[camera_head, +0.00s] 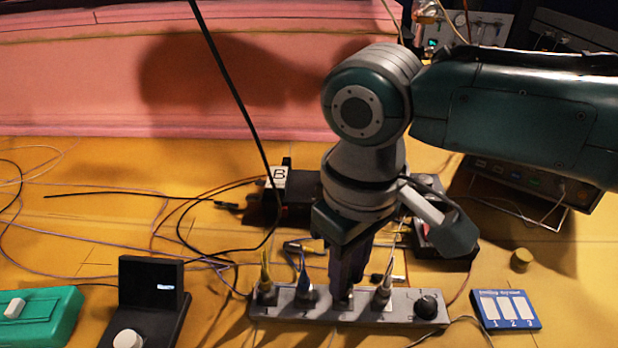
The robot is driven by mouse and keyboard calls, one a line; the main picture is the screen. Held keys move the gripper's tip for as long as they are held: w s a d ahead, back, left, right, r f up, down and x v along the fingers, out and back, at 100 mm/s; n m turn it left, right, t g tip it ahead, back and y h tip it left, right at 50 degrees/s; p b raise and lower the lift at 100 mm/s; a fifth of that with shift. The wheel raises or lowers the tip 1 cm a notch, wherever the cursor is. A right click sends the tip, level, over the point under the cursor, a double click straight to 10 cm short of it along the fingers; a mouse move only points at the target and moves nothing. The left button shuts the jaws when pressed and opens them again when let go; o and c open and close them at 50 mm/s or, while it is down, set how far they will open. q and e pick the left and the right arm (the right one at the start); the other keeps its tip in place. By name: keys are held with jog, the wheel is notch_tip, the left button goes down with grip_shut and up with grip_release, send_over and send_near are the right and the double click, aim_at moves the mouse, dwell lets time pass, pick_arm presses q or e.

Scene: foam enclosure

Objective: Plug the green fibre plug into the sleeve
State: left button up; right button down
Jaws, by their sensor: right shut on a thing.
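My right gripper (344,288) points straight down over the middle of a grey strip (330,311) with a row of numbered positions. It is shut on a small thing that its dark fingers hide. I make out no green plug; what is held may be it, but the colour does not show. The fingertips are at the strip's top, and I cannot tell whether the held thing is inside a sleeve. A yellow-cabled plug (266,292) and a blue-cabled plug (304,290) stand left of the gripper. A pale-cabled plug (382,296) stands right of it. My left gripper is out of view.
A black knob (426,306) is at the strip's right end. A blue labelled card (506,311) lies farther right. A black box with a white knob (128,340) and a green box (38,316) are at left. Loose cables cross the yellow foam. A pink wall (90,70) stands behind.

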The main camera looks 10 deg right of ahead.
jog(key=shift+f+b, duration=0.4)
jog(key=shift+f, duration=0.2)
jog(key=c, duration=0.7)
grip_release()
notch_tip(320, 180, up, 10)
jog(key=shift+p, duration=0.6)
